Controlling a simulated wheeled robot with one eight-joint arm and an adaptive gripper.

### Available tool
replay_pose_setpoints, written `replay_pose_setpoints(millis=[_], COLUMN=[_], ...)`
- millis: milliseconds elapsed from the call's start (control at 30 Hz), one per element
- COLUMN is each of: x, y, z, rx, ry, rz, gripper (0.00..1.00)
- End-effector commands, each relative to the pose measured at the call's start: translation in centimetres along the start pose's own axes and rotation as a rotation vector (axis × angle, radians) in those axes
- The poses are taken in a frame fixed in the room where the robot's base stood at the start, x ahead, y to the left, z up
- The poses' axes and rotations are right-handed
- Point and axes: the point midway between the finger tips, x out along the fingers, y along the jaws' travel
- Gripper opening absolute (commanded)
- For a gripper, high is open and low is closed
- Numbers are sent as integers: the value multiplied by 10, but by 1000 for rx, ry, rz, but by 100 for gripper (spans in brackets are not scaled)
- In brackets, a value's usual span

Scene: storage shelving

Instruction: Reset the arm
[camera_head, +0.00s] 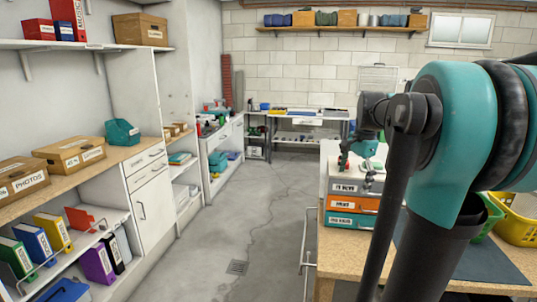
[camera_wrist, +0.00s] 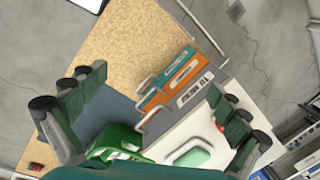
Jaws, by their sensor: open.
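My arm rises large in the right foreground of the head view, with its end bent out over the workbench. My gripper (camera_head: 361,172) hangs above the top of a stack of labelled drawers. In the wrist view my gripper (camera_wrist: 156,84) has its two dark green fingers spread wide apart, with nothing held between them. The orange drawer (camera_wrist: 185,74) and the teal drawer (camera_wrist: 153,98) show below and between the fingers. The stack also shows in the head view, with its orange drawer (camera_head: 352,204).
The wooden bench top (camera_head: 340,263) carries the drawers and a yellow basket (camera_head: 518,228) at right. A shelf unit at left holds cardboard boxes (camera_head: 70,153) and binders (camera_head: 98,265). The grey floor aisle (camera_head: 235,215) between is clear. A far table (camera_head: 300,113) stands at the back.

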Motion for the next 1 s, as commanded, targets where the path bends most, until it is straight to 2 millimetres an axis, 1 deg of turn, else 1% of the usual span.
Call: replay_pose_setpoints(millis=[33,67,167,200,267,300,367,400,500,600,633,1000], x=[18,30,74,93,121,138,162,176,204,222,225,225], y=[8,13,37,49,69,83,104,119,150,172,177,177], z=[10,15,37,47,61,71,84,92,108,118,120,120], rx=[-75,-128,-338,-431,-574,-667,-800,-882,-1055,-1173,-1198,-1198], ry=[12,21,59,76,106,126,155,175,217,247,254,254], rz=[-10,-16,-40,-49,-61,-68,-77,-80,-86,-88,-88,-88], gripper=[99,99,99,99,99,99,99,99,99,99,99,99])
